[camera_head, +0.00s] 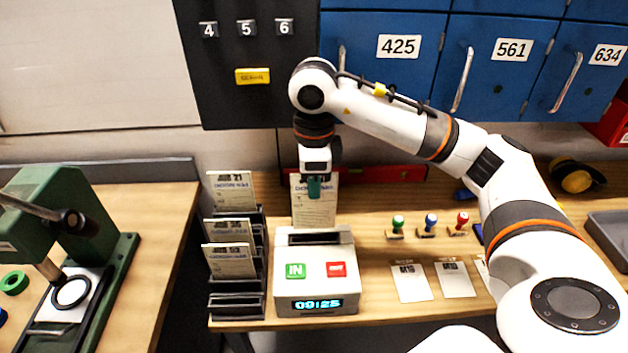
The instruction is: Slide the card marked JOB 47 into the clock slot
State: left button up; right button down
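My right gripper (314,188) comes down from above, over the time clock, and is shut on the top edge of a white printed card (314,212). The card hangs upright, and its heading is mostly covered by the gripper, so I cannot read its job number. The card's lower edge is just behind or above the dark slot on top of the clock (290,262); I cannot tell if it has entered. The clock is a pale box with a green IN button, a red button and a lit display reading about 09:25. My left gripper is out of view.
A black card rack (238,300) stands close left of the clock, holding cards including one marked 21 (232,190) and a lower one (230,262). Stamps (430,225) and loose cards (411,282) lie to the right. A green press (75,215) is on the left bench.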

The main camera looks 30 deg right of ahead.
jog(key=shift+f+b, duration=1.15)
jog(key=shift+f, duration=1.05)
jog(key=shift+f+b, duration=1.65)
jog(key=shift+f, duration=0.05)
jog(key=c, duration=1.6)
grip_release()
jog(key=shift+o, duration=0.2)
notch_tip(320, 180, up, 12)
jog(key=shift+p, duration=0.35)
